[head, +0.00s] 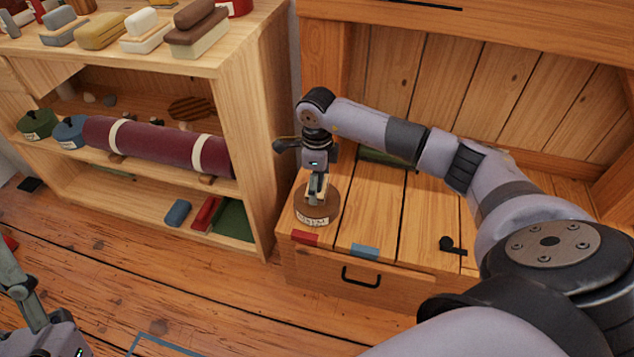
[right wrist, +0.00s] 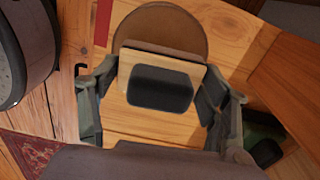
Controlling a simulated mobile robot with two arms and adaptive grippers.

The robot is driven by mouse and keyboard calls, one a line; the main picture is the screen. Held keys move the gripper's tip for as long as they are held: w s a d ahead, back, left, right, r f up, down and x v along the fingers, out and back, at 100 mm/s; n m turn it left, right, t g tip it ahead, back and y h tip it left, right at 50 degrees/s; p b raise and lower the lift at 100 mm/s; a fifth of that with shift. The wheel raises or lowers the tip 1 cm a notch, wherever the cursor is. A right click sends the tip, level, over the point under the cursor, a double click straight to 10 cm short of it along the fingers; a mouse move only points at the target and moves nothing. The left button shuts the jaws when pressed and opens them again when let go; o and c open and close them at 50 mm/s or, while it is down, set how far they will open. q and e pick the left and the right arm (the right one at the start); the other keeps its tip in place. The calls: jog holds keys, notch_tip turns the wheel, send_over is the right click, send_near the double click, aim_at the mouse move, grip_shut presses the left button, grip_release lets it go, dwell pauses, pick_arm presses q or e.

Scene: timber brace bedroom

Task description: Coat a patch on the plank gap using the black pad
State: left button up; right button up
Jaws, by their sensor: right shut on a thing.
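My right gripper (head: 316,190) is shut on the black pad (right wrist: 160,88), a dark rounded block on a pale tan base. In the right wrist view the pad sits between both fingers of the gripper (right wrist: 160,100). The pad is over or at a round brown labelled tin (head: 317,212), whose brown top (right wrist: 165,25) shows beyond it; I cannot tell whether they touch. The tin stands on the left part of the plank-topped chest (head: 430,215). A dark plank gap (head: 402,215) runs between its boards. My left gripper (head: 28,295) is partly in view at lower left, away from the chest; its jaws are unclear.
Red (head: 305,237) and blue (head: 364,251) strips lie along the chest's front edge. A black object (head: 452,245) lies at the front right, a green one (head: 385,158) at the back. A shelf (head: 245,110) with blocks, tins and a maroon roll (head: 155,143) stands left.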

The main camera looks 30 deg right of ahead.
jog(key=shift+r+p, duration=0.45)
jog(key=shift+r, duration=0.15)
jog(key=shift+r+p, duration=0.45)
jog(key=shift+r, duration=0.15)
jog(key=shift+r+p, duration=0.5)
jog(key=shift+r, duration=0.05)
pick_arm(q)
jog(key=w+d+f+g+y, duration=0.1)
jog(key=w+f+g+y, duration=0.2)
jog(key=w+f+g, duration=0.6)
jog(key=shift+w+f+p, duration=0.3)
jog(key=shift+f+p, duration=0.05)
jog(key=shift+f, duration=0.9)
pick_arm(e)
jog(key=shift+r, duration=0.45)
